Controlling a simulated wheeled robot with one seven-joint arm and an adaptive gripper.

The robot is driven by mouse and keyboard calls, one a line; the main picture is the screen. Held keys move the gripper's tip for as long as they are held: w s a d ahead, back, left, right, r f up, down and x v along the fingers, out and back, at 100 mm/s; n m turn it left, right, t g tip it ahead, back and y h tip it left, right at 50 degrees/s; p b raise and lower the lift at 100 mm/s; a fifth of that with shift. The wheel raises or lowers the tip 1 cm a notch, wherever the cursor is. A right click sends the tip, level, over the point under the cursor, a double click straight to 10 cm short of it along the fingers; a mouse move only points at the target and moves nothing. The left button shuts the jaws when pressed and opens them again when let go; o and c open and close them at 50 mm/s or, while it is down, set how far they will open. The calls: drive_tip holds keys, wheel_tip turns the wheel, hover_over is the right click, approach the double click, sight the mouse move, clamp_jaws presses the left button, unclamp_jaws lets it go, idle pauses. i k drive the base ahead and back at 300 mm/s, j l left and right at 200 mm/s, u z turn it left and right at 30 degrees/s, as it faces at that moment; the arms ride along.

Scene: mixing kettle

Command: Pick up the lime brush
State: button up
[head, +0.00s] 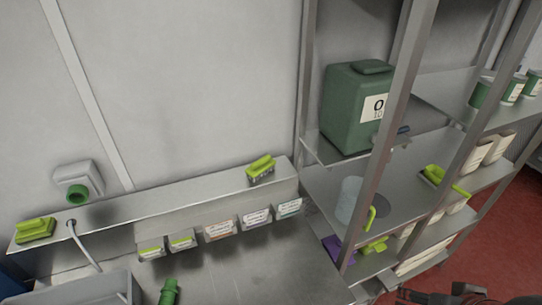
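A lime brush (261,168) with dark bristles sits on the steel ledge near its right end, beside the shelf rack. Another lime block-shaped brush (36,229) lies at the ledge's left end. A lime item with a handle (444,182), possibly also a brush, lies on the rack's middle shelf. My gripper (443,296), a dark shape cut off by the bottom right edge, is low and well apart from all of these. Its fingers cannot be made out.
The steel ledge (160,202) has labelled bins (220,230) below it. The rack post (385,130) stands before a green canister (350,110) and a clear jug (348,198). A grey tub (75,290) and green bottle (169,292) stand at bottom left. The counter's middle is clear.

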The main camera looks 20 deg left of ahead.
sight(262, 167)
drive_tip(key=i+u, duration=0.25)
drive_tip(key=u, duration=0.25)
drive_tip(key=i+l+u, duration=0.15)
drive_tip(key=u, duration=0.3)
drive_tip(key=i, duration=0.1)
